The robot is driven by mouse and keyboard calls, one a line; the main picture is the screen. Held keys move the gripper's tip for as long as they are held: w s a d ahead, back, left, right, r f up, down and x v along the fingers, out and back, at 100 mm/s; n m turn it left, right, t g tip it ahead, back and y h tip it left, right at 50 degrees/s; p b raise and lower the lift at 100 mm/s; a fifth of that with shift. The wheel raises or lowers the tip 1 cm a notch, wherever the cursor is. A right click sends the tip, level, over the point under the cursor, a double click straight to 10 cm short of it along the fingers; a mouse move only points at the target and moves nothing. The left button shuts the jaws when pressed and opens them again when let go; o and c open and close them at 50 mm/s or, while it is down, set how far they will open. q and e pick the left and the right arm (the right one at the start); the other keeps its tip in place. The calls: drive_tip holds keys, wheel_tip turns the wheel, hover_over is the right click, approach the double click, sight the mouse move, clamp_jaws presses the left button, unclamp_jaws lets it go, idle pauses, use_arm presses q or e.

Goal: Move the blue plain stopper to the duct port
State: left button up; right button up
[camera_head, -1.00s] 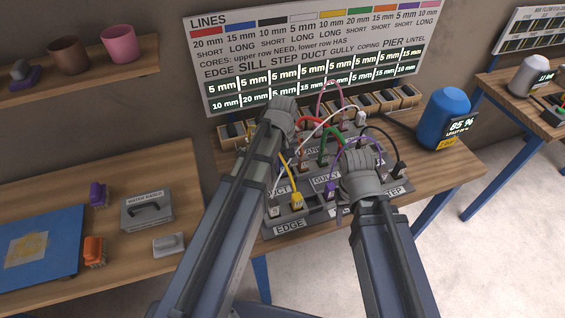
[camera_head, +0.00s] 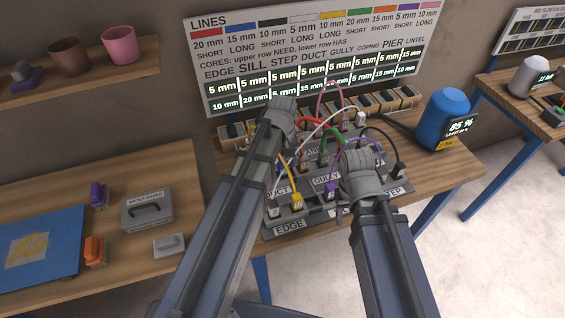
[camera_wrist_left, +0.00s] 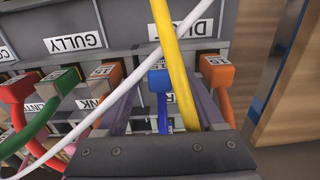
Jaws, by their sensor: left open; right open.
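In the left wrist view a blue stopper (camera_wrist_left: 158,80) with a blue cord stands between the two fingers of my left gripper (camera_wrist_left: 160,100). The fingers are apart, one on each side of it. A yellow cord crosses partly in front of the stopper. The upside-down DUCT label (camera_wrist_left: 200,28) is just above it; the duct port itself is not clear there. My left gripper (camera_head: 284,118) is over the panel's left side, fingertips hidden. My right gripper (camera_head: 360,170) is over the panel's right side, fingertips hidden.
Orange plugs (camera_wrist_left: 216,70), a green plug (camera_wrist_left: 62,80) and a white cord (camera_wrist_left: 130,85) crowd the left gripper. Yellow (camera_head: 296,200), purple (camera_head: 331,190) and black (camera_head: 398,168) plugs stand on the panel. A blue canister (camera_head: 443,120) stands right of it.

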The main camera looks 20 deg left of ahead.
use_arm(q)
wheel_tip(320, 180, up, 7)
drive_tip(key=p, duration=0.6)
drive_tip(key=shift+p, duration=0.3)
